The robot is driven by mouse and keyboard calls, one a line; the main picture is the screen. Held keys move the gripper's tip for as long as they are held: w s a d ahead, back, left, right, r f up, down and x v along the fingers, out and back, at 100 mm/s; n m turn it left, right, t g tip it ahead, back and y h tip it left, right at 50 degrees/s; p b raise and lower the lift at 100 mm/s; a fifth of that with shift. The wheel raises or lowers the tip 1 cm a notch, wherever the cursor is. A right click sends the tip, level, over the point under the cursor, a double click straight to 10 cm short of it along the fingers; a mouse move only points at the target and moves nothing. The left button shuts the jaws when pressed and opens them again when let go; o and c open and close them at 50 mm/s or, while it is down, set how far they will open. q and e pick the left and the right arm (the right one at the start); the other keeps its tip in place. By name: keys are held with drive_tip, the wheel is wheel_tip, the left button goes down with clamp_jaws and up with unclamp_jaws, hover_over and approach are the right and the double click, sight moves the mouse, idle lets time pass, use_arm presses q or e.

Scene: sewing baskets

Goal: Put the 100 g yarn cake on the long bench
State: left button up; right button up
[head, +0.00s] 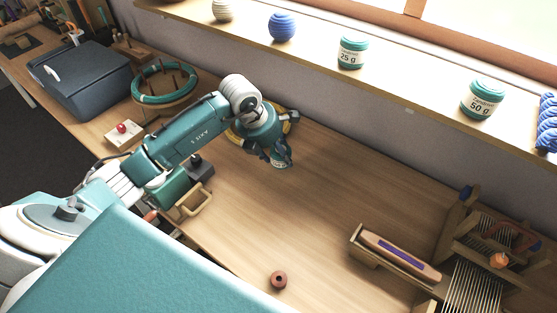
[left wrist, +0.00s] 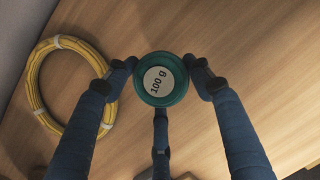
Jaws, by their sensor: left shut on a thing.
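The 100 g yarn cake (left wrist: 177,91) is green with a pale round label reading "100 g" in the left wrist view. My left gripper (left wrist: 162,82) is shut on it, with dark fingers on both sides and one below. In the head view the left gripper (head: 278,155) is above the wooden bench (head: 300,215), and the small green cake (head: 282,163) shows at its fingertips. Whether the cake touches the bench top is hard to tell. My right gripper is not in view.
A yellow coil (left wrist: 38,88) lies beside the gripper. The shelf holds a 25 g cake (head: 352,52) and a 50 g cake (head: 483,98). The bench middle is clear.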

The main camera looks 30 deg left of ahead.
sight(278, 162)
use_arm(q)
wheel_tip(278, 162, down, 4)
drive_tip(key=shift+r, duration=0.25)
drive_tip(key=shift+f+p, duration=0.3)
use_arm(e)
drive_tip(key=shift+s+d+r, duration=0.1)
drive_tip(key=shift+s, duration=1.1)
use_arm(q)
drive_tip(key=o, duration=0.7)
drive_tip(key=shift+f, duration=0.15)
drive_tip(key=o, duration=0.5)
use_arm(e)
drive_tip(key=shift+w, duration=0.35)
